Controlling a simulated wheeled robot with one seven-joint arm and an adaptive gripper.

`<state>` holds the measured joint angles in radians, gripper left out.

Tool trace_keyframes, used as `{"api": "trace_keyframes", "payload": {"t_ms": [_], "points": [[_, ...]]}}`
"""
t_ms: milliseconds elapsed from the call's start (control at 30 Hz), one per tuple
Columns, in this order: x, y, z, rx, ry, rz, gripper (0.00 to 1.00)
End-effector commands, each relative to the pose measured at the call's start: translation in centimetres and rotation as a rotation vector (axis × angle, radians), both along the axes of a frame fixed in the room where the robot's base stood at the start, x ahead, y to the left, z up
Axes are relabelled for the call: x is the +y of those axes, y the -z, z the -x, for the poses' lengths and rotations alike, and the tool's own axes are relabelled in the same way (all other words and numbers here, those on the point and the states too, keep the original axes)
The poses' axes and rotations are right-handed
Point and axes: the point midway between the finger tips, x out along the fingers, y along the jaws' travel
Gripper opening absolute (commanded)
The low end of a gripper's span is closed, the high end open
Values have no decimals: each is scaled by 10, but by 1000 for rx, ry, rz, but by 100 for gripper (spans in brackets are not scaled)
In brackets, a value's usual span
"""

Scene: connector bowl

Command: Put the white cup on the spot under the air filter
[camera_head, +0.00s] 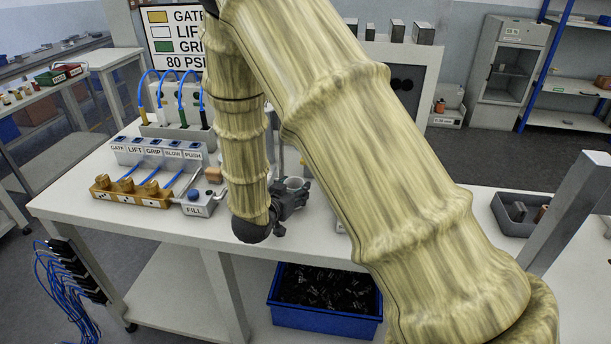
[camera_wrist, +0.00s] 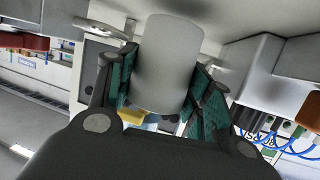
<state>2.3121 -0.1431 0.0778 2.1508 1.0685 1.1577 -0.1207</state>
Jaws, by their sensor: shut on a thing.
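The white cup (camera_wrist: 172,62) fills the middle of the wrist view, between the green pads of my gripper (camera_wrist: 165,92). My gripper is shut on it. In the head view my gripper (camera_head: 291,196) is over the white workbench, beyond the FILL box, and the rim of the cup (camera_head: 295,182) shows at its fingers. I cannot tell whether the cup touches the bench top. I cannot make out the air filter or the spot under it; my arm covers much of that part of the bench.
The FILL box (camera_head: 197,202) and a brass valve manifold (camera_head: 131,190) stand left of my gripper. Labelled switches (camera_head: 160,151) and blue hoses are behind them. A blue bin (camera_head: 322,300) of dark parts is below the bench. A grey tray (camera_head: 519,213) sits at the right.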

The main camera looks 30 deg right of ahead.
Motion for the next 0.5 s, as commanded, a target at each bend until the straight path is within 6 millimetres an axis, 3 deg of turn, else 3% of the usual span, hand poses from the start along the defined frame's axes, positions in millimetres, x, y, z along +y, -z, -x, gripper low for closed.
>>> {"api": "trace_keyframes", "payload": {"t_ms": [200, 500], "points": [[-27, -1, -23, 0, 1, 1, 27], [-39, -1, -34, -1, 0, -1, 27]]}}
